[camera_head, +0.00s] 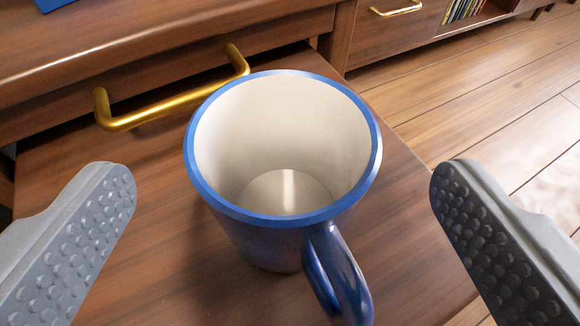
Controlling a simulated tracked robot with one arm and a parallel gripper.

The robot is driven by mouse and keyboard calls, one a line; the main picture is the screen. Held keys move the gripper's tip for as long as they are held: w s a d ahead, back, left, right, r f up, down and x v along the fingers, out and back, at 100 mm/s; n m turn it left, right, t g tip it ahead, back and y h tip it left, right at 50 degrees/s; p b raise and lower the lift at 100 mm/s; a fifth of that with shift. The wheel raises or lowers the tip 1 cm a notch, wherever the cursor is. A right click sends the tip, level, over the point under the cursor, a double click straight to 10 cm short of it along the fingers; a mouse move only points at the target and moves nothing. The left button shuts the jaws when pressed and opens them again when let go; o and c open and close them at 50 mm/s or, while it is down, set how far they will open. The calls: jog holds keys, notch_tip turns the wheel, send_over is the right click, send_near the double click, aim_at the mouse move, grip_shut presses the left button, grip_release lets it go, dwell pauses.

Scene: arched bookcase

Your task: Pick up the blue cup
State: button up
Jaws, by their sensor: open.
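The blue cup (265,240) stands upright on a brown wooden surface in the middle of the view. Its rim and outside are blue, its inside is cream-white and looks empty. Its handle (340,280) points toward the bottom right. My gripper (285,215) is open, with one grey studded finger at the left and the other at the right. The cup lies between the two fingers in the picture, with a clear gap on each side. Neither finger touches it. The cup's base is mostly hidden by its own body.
A brass handle (165,108) on the wooden furniture is close behind the cup at the upper left. A wooden ledge (130,50) rises behind it, with part of a blue object (52,4) on top. Wooden floor (500,120) lies open to the right. Books (462,9) sit on a low shelf farther back.

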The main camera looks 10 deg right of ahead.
aim_at(284, 113)
jog(key=b+x, duration=0.1)
jog(key=x, duration=0.3)
jog(key=shift+f+b, duration=0.3)
jog(key=shift+b, duration=0.05)
jog(key=shift+r, duration=0.1)
jog(key=c, duration=1.2)
